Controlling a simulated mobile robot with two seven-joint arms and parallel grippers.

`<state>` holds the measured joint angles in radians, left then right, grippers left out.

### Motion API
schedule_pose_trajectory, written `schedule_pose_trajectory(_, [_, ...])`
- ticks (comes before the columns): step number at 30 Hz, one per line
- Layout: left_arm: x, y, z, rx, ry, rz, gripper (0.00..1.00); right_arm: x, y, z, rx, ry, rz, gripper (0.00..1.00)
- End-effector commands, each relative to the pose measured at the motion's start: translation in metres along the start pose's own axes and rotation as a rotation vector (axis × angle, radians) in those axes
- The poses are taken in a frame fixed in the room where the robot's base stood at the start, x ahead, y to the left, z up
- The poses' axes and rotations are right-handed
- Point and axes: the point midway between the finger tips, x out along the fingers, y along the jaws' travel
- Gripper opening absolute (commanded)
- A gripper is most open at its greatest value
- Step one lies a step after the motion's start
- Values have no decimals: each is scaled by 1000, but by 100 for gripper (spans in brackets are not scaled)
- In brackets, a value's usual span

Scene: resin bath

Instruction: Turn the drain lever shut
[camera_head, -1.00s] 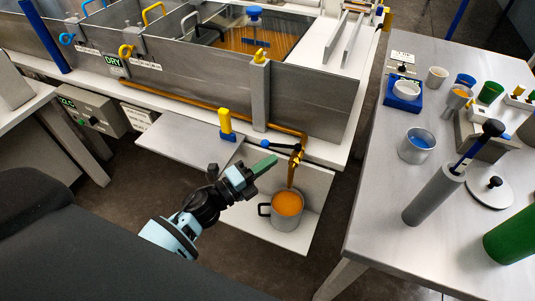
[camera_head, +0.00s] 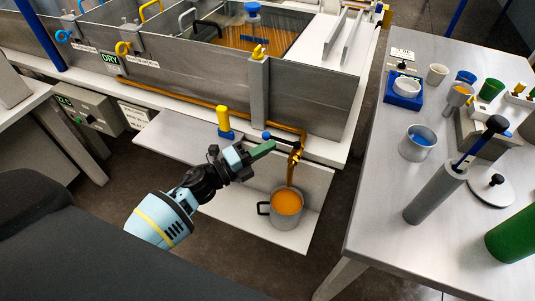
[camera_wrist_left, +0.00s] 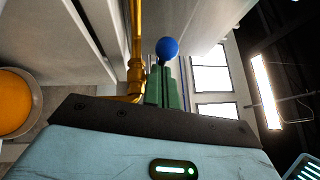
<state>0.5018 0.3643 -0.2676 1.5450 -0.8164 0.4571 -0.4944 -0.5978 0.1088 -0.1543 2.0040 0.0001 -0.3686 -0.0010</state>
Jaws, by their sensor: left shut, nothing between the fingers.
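The drain lever has a blue ball knob (camera_head: 266,136) and a dark arm reaching left from the brass drain valve (camera_head: 296,152) under the tank. An orange stream (camera_head: 290,175) runs from the spout into a grey pot (camera_head: 287,221). My left gripper (camera_head: 268,147) is shut and empty, its green fingertips just below the knob in the head view. In the left wrist view the green fingers (camera_wrist_left: 164,88) point up toward the blue knob (camera_wrist_left: 167,48), with the brass pipe (camera_wrist_left: 137,60) just left. Contact with the lever cannot be told. My right gripper is out of view.
The pot stands on a low grey shelf (camera_head: 235,205). The tank wall (camera_head: 200,82) rises behind. A table (camera_head: 375,225) with cups and tools is on the right.

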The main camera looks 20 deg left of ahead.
Motion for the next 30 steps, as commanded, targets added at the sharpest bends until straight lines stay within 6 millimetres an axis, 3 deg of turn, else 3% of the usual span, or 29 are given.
schedule_pose_trajectory(14, [2, -4, 5, 4, -5, -2, 0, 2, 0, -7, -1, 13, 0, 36])
schedule_pose_trajectory(21, [7, -43, 10, 11, -1, -11, 0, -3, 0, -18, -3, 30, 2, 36])
schedule_pose_trajectory(30, [-28, -53, -43, -1, 2, -2, 0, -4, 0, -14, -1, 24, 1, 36])
